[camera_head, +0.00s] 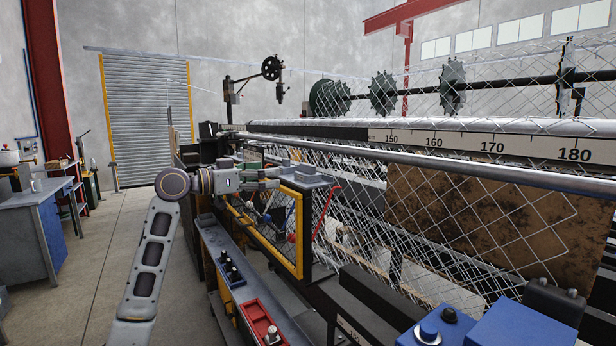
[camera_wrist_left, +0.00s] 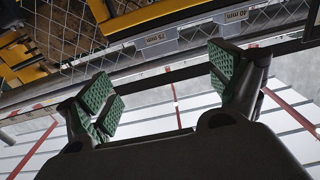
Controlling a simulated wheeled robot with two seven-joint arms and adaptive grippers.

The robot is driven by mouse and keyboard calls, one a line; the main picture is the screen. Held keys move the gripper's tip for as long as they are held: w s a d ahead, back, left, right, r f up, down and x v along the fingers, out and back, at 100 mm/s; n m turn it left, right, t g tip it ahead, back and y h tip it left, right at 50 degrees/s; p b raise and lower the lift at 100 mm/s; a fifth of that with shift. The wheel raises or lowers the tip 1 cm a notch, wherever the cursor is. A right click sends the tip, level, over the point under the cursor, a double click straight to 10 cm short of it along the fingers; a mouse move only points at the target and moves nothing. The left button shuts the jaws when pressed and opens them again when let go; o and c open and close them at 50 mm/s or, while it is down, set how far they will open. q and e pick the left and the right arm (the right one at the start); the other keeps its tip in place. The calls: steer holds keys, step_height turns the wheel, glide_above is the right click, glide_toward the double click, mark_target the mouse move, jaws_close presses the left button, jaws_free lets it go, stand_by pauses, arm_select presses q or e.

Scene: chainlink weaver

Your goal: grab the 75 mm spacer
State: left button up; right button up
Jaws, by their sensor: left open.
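My left gripper (camera_head: 277,176) reaches in from the left over a grey ledge (camera_head: 308,180) at the machine's near end. In the left wrist view its two green-padded fingers (camera_wrist_left: 165,82) are wide apart, with nothing held between them. Beyond the fingertips, a grey rail carries a label reading 75 mm (camera_wrist_left: 157,38) and another reading 30 mm (camera_wrist_left: 237,14). The 75 mm label lies beyond the gap between the fingers. My right gripper is out of view.
A yellow-framed mesh guard (camera_head: 299,235) stands just below the ledge. Chain-link mesh (camera_head: 470,215) and a long rail (camera_head: 430,160) fill the right side. A red tray (camera_head: 262,320) and blue control box (camera_head: 520,325) are in front. The floor at left is open.

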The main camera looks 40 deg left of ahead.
mark_target(305, 169)
arm_select(q)
steer(key=p+x, duration=0.2)
steer(key=x, duration=0.6)
steer(key=shift+w, duration=0.15)
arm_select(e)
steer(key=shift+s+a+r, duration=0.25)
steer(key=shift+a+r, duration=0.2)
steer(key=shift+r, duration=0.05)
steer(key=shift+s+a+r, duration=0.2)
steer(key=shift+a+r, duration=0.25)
arm_select(q)
steer(key=shift+w, duration=0.1)
